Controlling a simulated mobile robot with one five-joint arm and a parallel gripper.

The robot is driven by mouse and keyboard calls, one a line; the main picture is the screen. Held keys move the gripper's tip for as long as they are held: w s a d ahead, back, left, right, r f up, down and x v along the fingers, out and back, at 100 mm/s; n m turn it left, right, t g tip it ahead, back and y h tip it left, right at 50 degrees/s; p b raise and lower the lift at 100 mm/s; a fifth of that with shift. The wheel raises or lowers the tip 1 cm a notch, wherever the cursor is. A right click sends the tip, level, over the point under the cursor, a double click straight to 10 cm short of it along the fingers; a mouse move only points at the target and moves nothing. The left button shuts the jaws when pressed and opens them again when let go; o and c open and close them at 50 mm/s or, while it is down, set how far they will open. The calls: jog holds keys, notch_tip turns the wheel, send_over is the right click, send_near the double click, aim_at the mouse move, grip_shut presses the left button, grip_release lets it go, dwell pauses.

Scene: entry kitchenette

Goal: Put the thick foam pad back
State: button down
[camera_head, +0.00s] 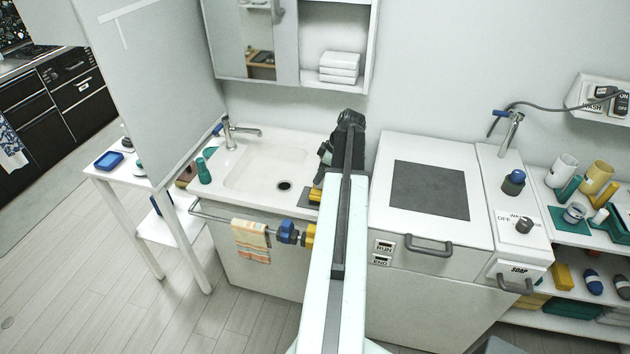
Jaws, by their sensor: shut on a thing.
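My arm reaches up the middle of the view, and its dark wrist bends down over the right end of the sink counter. My gripper (318,185) points downward there and is shut on a small yellow block (316,195), which looks like the thick foam pad. Its fingers are small and partly hidden. The yellow block is at a dark grey patch (306,199) on the counter, right of the basin. I cannot tell whether it touches the patch or hangs just above it. My arm hides part of the counter to the right.
The sink basin (265,166) with its tap (229,131) lies to the left. A front rail (208,216) holds a striped cloth (251,240) and blue and yellow fittings. A white washer (430,190) stands right. Open shelves (575,240) with several items are far right. A mirror door hangs above.

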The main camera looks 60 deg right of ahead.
jog(key=shift+w+d, duration=0.15)
jog(key=shift+d, duration=0.25)
notch_tip(320, 180, down, 4)
jog(key=b, duration=0.4)
jog(key=shift+w+a+r, duration=0.1)
jog(key=shift+a+r, duration=0.05)
jog(key=shift+r, duration=0.1)
jog(key=shift+f, duration=0.2)
jog(key=c, duration=1.1)
grip_release()
jog(key=shift+r, duration=0.1)
jog(key=shift+o, duration=0.2)
